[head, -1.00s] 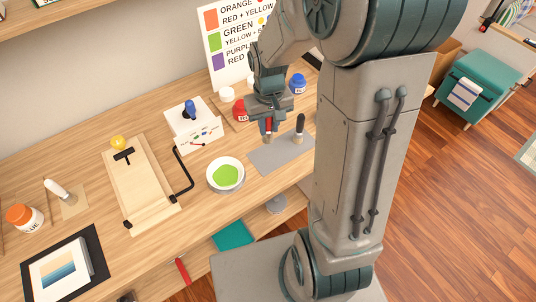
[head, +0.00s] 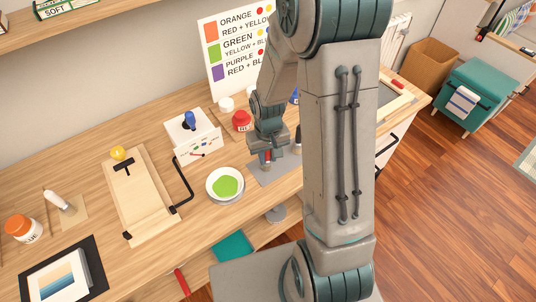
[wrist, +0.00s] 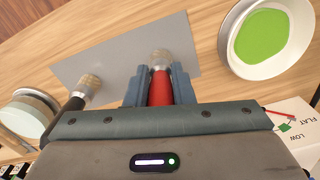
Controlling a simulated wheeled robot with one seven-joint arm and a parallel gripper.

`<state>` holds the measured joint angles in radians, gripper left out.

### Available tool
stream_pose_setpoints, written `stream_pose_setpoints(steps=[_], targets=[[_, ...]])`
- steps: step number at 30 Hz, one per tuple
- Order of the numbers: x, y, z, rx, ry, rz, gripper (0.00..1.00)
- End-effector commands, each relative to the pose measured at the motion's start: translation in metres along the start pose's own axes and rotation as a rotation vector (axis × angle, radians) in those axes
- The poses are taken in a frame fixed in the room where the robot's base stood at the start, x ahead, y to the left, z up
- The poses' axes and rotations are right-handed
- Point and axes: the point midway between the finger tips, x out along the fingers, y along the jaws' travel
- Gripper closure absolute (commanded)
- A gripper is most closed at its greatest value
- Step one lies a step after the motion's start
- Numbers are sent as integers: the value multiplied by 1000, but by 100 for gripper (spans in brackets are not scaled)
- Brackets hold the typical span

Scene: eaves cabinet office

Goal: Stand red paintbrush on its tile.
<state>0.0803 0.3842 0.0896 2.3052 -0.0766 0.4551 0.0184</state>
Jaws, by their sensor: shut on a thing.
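My gripper (head: 267,155) is shut on the red paintbrush (wrist: 159,88) by its handle. The brush is roughly upright, with its pale bristles downward; its red part also shows in the head view (head: 267,157). It is over the grey tile (wrist: 110,60), which lies flat on the bench and also shows in the head view (head: 275,178). I cannot tell whether the bristles touch the tile. A black-handled brush (wrist: 75,103) stands bristles down at the tile's other end, a little apart from my gripper; my arm partly hides it in the head view.
A white bowl of green paint (head: 225,185) stands left of the tile. A wooden board (head: 145,195) with a black handle lies farther left. My arm hides part of the bench.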

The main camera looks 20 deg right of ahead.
Motion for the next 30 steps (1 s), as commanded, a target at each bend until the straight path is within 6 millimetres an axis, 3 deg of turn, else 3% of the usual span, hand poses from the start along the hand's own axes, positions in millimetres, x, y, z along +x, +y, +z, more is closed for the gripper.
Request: stream_pose_setpoints(steps=[2,3,5,6,19,30], targets=[[4,0,0,0,0,0,100],[4,0,0,0,0,0,76],[3,0,0,0,0,0,59],[3,0,0,0,0,0,56],[-8,0,-1,1,4,1,56],[-76,1,-1,1,6,1,56]])
